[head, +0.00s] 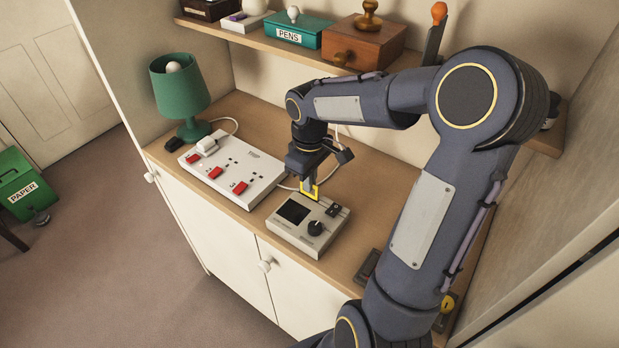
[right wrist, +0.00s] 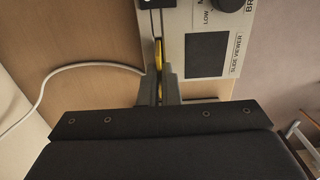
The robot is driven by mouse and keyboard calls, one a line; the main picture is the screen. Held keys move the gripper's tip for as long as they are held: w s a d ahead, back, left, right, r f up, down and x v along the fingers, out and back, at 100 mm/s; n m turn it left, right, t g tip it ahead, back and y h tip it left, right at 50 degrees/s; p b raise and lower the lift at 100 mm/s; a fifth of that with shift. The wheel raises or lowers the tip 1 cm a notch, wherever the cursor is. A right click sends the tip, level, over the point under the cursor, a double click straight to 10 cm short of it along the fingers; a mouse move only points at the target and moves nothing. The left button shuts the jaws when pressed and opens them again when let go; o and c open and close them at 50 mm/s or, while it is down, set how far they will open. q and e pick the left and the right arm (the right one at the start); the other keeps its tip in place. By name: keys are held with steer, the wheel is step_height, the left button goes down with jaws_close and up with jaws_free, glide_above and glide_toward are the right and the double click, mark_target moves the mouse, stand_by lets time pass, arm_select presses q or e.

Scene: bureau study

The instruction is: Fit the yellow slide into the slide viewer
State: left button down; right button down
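The slide viewer (head: 281,236) is a pale grey box on the wooden cabinet top, with a dark screen and a black knob. It also shows at the top of the right wrist view (right wrist: 236,80), with a narrow dark slot along one side. My right gripper (head: 309,187) is shut on the yellow slide (head: 317,191), held upright at the viewer's back edge. In the right wrist view the slide (right wrist: 159,55) is seen edge-on between the fingers (right wrist: 160,88), roughly in line with the slot. I cannot tell whether its lower edge is inside. My left gripper is out of view.
A white power strip (head: 258,186) with red switches lies left of the viewer, and a green lamp (head: 178,92) stands behind it. A white cable (right wrist: 62,75) runs close to the gripper. A wall shelf (head: 262,41) with boxes hangs above.

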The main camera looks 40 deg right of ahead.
steer(key=shift+f+b, duration=1)
steer(key=shift+f, duration=0.4)
steer(key=c, duration=1.3)
jaws_free()
steer(key=shift+r, duration=0.15)
step_height(320, 180, up, 7)
steer(key=p, duration=0.6)
